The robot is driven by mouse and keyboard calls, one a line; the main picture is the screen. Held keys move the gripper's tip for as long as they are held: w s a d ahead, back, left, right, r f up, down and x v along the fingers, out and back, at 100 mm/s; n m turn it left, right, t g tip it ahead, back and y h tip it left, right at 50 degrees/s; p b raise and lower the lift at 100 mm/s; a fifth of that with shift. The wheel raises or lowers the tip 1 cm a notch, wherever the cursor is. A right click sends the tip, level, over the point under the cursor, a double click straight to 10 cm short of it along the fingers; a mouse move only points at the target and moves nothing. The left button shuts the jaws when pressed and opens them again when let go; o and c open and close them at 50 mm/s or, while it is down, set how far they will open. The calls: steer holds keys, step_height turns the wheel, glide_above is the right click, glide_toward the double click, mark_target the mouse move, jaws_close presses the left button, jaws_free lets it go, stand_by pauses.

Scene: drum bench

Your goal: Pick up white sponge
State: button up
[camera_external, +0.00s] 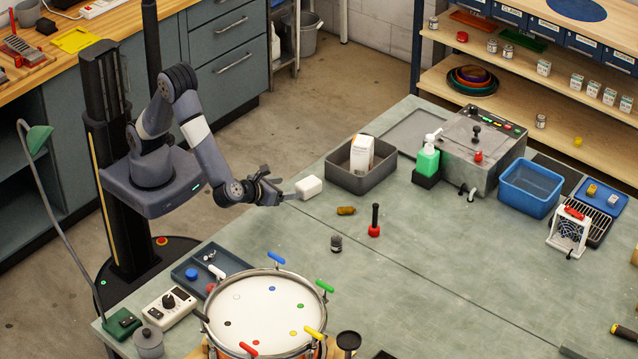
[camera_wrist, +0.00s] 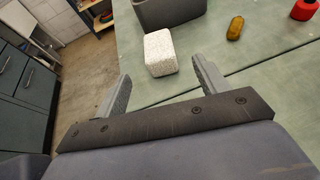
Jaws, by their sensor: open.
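The white sponge (camera_external: 309,187) is a small rounded block near the left edge of the green bench, just left of the grey bin. In the wrist view the sponge (camera_wrist: 160,53) lies beyond the fingertips, roughly between their lines. My gripper (camera_external: 283,188) is open and empty, close to the left side of the sponge in the external view. In the wrist view its two fingers (camera_wrist: 160,75) stand wide apart, with the sponge ahead of them. I cannot tell how far above the bench the fingers are.
A grey bin (camera_external: 340,176) holding a white carton (camera_external: 361,157) stands right behind the sponge. A brown-yellow object (camera_external: 346,211) and a red-based black handle (camera_external: 375,220) are to the right. A drum (camera_external: 265,312) stands at the front. The bench around the dark jar (camera_external: 336,243) is mostly clear.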

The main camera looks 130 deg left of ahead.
mark_target(309, 186)
steer(key=x, duration=0.5)
steer(key=shift+a, duration=0.2)
steer(key=x, duration=0.2)
steer(key=p+x, duration=0.1)
steer(key=x, duration=0.2)
steer(key=shift+s+f, duration=0.1)
steer(key=shift+f, duration=0.3)
steer(key=c, duration=1)
